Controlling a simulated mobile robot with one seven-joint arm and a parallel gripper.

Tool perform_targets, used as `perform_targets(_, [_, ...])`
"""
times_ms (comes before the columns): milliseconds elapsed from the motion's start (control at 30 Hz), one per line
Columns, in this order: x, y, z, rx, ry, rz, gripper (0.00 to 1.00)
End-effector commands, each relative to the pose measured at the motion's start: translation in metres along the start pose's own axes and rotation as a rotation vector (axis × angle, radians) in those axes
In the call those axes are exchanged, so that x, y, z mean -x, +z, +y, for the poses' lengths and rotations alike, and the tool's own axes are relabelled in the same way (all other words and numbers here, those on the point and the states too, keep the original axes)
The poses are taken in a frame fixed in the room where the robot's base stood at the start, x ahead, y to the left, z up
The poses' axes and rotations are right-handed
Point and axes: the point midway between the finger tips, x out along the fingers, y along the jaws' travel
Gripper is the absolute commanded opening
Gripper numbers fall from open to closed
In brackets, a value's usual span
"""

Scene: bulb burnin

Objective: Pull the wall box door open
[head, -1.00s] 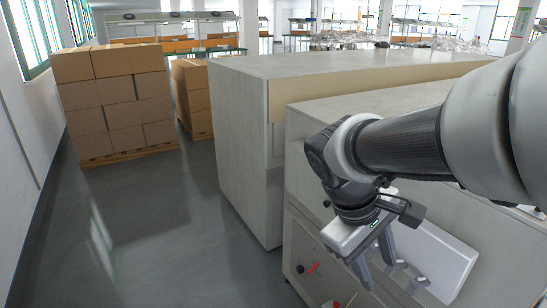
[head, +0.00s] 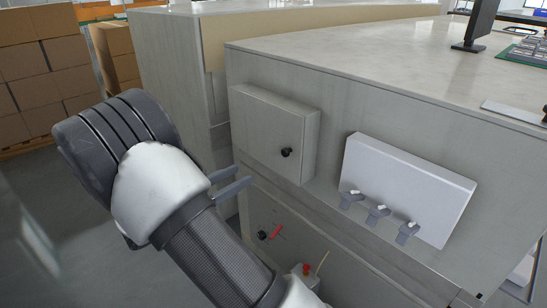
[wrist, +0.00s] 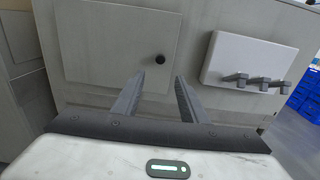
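The wall box (head: 270,132) is a grey box on the side of the counter, and its door is shut flat. A round black knob (head: 287,152) sits near the door's right edge; in the wrist view the knob (wrist: 160,59) shows beyond and between my fingertips. My gripper (head: 232,182) is in front of the box, lower left of the knob in the head view. Its fingers (wrist: 157,85) are apart and empty, and they do not appear to touch the knob. The wrist view shows the door (wrist: 115,45) nearly face on.
A white panel (head: 405,190) with several grey hooks juts out right of the box. Below are a red lever (head: 277,231) and a small box with a red button (head: 306,269). Stacked cartons (head: 35,75) stand at the far left, with open floor before them.

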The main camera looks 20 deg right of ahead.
Motion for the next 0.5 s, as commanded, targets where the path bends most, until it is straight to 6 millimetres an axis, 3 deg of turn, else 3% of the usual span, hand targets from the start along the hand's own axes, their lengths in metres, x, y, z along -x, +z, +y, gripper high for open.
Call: perform_targets(500, [-0.113,-0.002,-0.003,-0.001,-0.007,0.002,0.39])
